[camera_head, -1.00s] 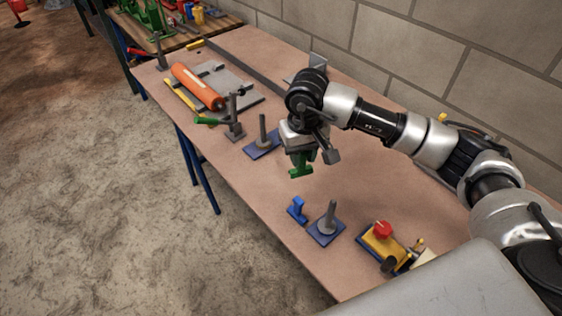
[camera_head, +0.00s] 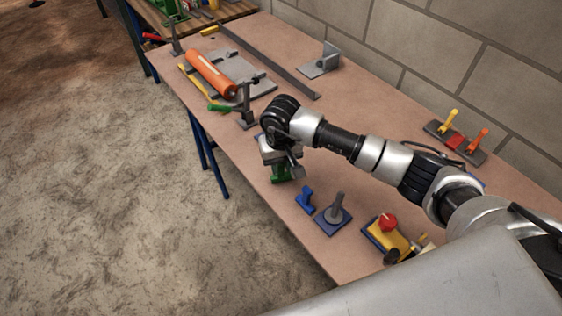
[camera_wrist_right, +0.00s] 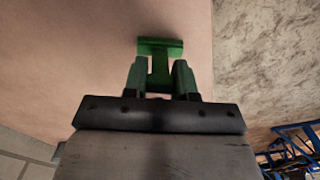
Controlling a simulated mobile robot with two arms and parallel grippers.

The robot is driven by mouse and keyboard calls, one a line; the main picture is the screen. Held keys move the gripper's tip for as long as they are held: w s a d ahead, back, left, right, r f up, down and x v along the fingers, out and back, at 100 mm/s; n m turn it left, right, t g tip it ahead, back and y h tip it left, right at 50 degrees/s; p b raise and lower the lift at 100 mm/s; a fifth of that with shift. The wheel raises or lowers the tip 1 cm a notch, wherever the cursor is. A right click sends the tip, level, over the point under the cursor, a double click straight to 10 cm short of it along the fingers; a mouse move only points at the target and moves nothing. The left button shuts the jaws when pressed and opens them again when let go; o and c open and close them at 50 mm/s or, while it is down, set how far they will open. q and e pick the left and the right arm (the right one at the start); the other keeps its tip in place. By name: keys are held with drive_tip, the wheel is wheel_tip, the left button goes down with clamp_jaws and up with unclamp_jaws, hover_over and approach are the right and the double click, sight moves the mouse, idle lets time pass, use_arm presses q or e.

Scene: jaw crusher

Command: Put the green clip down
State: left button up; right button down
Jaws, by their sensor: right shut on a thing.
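The green clip (camera_head: 281,173) is below my right gripper (camera_head: 280,166), low over the pinkish tabletop near its front edge. In the right wrist view the green clip (camera_wrist_right: 160,62) sits between the two fingers of my right gripper (camera_wrist_right: 160,80), which is shut on it. Its flat green end sticks out past the fingertips. I cannot tell whether the clip touches the table. A blue clip (camera_head: 305,200) stands just to the right of the green clip in the head view. My left gripper is not in view.
A grey peg on a blue base (camera_head: 333,219) and a yellow box with a red button (camera_head: 388,232) stand nearer me. An orange cylinder (camera_head: 211,74), a green-handled clamp (camera_head: 244,108) and a grey bracket (camera_head: 322,62) are farther back. The table's front edge is close.

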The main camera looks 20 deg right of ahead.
drive_tip(key=shift+f, duration=0.1)
drive_tip(key=shift+f, duration=0.1)
drive_tip(key=c, duration=0.9)
unclamp_jaws()
drive_tip(key=shift+r, duration=0.2)
drive_tip(key=shift+r, duration=0.25)
wheel_tip(320, 180, up, 12)
drive_tip(key=b, duration=0.1)
drive_tip(key=shift+f+b, duration=0.2)
drive_tip(key=shift+b, duration=0.2)
